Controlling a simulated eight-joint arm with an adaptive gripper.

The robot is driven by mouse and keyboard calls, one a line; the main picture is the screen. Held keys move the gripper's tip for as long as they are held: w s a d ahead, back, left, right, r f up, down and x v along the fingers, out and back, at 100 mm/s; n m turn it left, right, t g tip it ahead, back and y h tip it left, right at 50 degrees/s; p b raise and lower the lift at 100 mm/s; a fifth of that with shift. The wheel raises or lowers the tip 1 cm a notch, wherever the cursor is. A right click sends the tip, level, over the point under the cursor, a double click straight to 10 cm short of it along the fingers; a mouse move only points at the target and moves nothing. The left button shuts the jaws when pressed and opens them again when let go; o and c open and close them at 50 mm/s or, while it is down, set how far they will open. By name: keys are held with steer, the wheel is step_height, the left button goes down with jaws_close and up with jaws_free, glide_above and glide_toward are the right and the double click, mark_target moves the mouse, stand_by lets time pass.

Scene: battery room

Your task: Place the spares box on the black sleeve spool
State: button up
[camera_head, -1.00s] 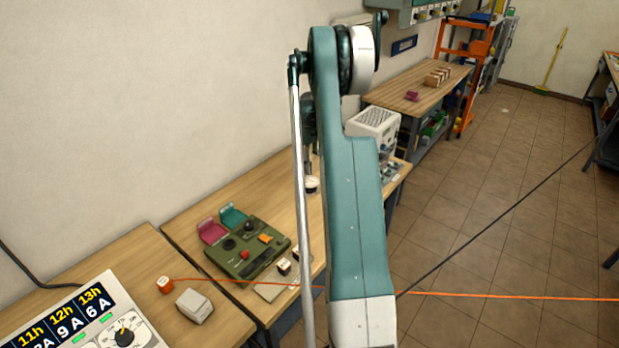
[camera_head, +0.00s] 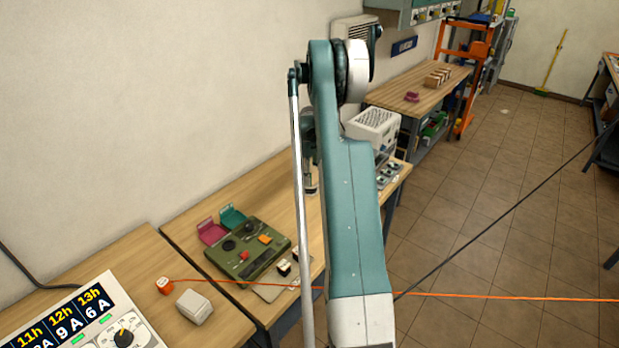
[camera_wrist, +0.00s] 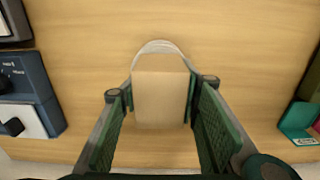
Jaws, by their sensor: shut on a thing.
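The spares box (camera_wrist: 160,98) is a plain tan block between the fingers of my gripper (camera_wrist: 159,88) in the wrist view. My gripper is shut on it. A pale round rim (camera_wrist: 160,47) shows just past the box's far edge; it appears to be the top of the sleeve spool, mostly hidden by the box. In the head view a small pale and dark round thing (camera_head: 311,190), likely that spool, stands on the bench just under my gripper (camera_head: 309,172). The box is not clear there. I cannot tell whether box and spool touch.
An olive device (camera_head: 250,248) and open magenta (camera_head: 211,232) and teal (camera_head: 233,216) bins stand left on the bench. A white vented unit (camera_head: 372,130) stands behind. A blue device (camera_wrist: 28,92) is at the wrist view's left. Bare wood surrounds the spool.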

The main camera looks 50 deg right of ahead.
steer(key=shift+f, duration=0.3)
steer(key=o, duration=0.9)
steer(key=shift+r, duration=0.15)
step_height(320, 180, up, 12)
steer(key=shift+r, duration=0.1)
stand_by(0.9)
